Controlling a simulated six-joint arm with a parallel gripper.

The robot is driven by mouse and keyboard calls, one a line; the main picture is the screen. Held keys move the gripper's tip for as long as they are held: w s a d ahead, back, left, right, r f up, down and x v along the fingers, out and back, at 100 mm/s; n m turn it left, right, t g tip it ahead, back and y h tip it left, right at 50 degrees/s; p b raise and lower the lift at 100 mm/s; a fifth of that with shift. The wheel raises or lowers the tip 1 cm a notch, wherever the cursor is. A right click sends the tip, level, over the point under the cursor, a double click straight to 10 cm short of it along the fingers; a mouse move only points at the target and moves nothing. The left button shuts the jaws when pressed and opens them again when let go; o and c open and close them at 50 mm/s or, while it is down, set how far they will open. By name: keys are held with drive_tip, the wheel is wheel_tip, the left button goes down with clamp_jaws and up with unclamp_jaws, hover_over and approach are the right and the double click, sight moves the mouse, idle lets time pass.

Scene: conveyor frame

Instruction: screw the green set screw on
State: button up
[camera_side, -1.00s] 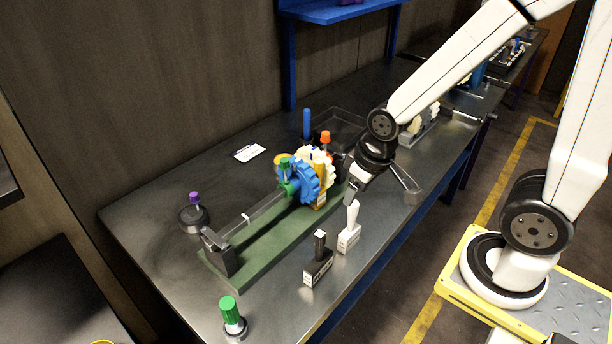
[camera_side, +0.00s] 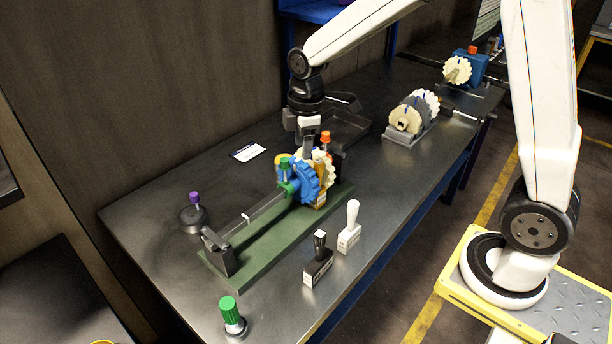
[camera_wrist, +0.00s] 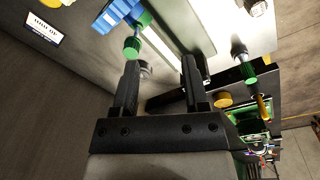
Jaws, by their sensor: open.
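A green set screw (camera_side: 284,163) with a knurled head stands on the green collar beside the blue gear (camera_side: 305,184), on the shaft assembly over the green base (camera_side: 215,262). In the wrist view a green knob (camera_wrist: 132,47) shows just past the left finger's tip, close to the blue gear (camera_wrist: 118,12). My gripper (camera_side: 308,152) points down behind the gears in the side view. Its fingers (camera_wrist: 160,62) are apart, with nothing held between them. How far the tips are from the gears is hard to tell. Another, larger green knob (camera_side: 229,309) stands at the table's front.
A purple-topped screw (camera_side: 194,199) stands on a dark round base at left. An orange-topped screw (camera_side: 326,137) is close right of my gripper. Black (camera_side: 318,262) and white (camera_side: 349,232) handled blocks stand in front. A white card (camera_side: 249,152) lies behind; the left tabletop is mostly clear.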

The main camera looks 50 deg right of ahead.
drive_tip(key=w+n, duration=0.2)
drive_tip(key=w+r+n, duration=0.1)
drive_tip(key=w+n, duration=0.1)
drive_tip(key=w+r+n+g, duration=0.1)
drive_tip(key=n, duration=0.1)
drive_tip(key=shift+w+r, duration=0.1)
drive_tip(key=shift+w, duration=0.3)
drive_tip(key=shift+f, duration=0.2)
